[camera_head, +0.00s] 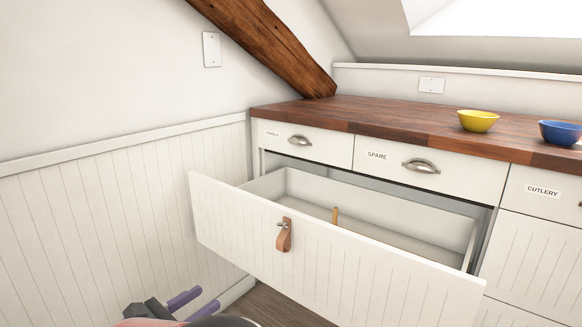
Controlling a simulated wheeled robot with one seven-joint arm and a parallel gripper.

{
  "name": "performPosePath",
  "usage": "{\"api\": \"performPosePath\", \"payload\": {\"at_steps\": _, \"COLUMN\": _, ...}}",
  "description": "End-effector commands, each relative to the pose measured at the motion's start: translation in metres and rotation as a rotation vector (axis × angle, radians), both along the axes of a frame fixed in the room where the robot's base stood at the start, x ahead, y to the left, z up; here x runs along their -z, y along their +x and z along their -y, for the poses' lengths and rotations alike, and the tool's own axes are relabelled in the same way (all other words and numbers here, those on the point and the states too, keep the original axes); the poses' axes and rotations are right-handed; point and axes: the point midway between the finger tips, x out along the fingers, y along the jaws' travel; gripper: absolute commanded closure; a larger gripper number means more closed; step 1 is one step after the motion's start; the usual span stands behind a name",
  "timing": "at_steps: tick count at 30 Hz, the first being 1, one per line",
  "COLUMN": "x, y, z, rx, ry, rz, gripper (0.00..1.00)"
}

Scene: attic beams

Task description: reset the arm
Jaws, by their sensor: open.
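My gripper (208,297) shows at the bottom left of the head view, low in front of the panelled wall. Its two purple fingers are apart, with nothing seen between them. Part of my arm is cut off by the bottom edge. The gripper is left of and below the leather pull (284,235) of a large open drawer (330,255), and apart from that pull in the picture.
A yellow bowl (478,121) and a blue bowl (560,133) stand on the wooden counter (400,120). A sloping beam (270,45) meets the back wall.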

Motion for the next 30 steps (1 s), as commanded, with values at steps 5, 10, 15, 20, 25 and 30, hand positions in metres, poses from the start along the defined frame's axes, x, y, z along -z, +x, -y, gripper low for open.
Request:
{"api": "performPosePath", "payload": {"at_steps": 5, "x": -0.007, "y": 0.009, "z": 0.031, "rx": 0.065, "ry": 0.078, "rz": -0.019, "gripper": 0.58}}
{"api": "performPosePath", "payload": {"at_steps": 10, "x": -0.011, "y": 0.014, "z": 0.067, "rx": 0.143, "ry": 0.18, "rz": -0.042, "gripper": 0.58}}
{"api": "performPosePath", "payload": {"at_steps": 15, "x": -0.016, "y": 0.015, "z": 0.12, "rx": 0.267, "ry": 0.347, "rz": -0.061, "gripper": 0.58}}
{"api": "performPosePath", "payload": {"at_steps": 20, "x": -0.019, "y": 0.005, "z": 0.184, "rx": 0.434, "ry": 0.578, "rz": -0.057, "gripper": 0.58}}
{"api": "performPosePath", "payload": {"at_steps": 25, "x": -0.018, "y": -0.034, "z": 0.264, "rx": 0.705, "ry": 0.975, "rz": 0.018, "gripper": 0.58}}
{"api": "performPosePath", "payload": {"at_steps": 30, "x": -0.012, "y": -0.087, "z": 0.313, "rx": 0.988, "ry": 1.432, "rz": 0.201, "gripper": 0.58}}
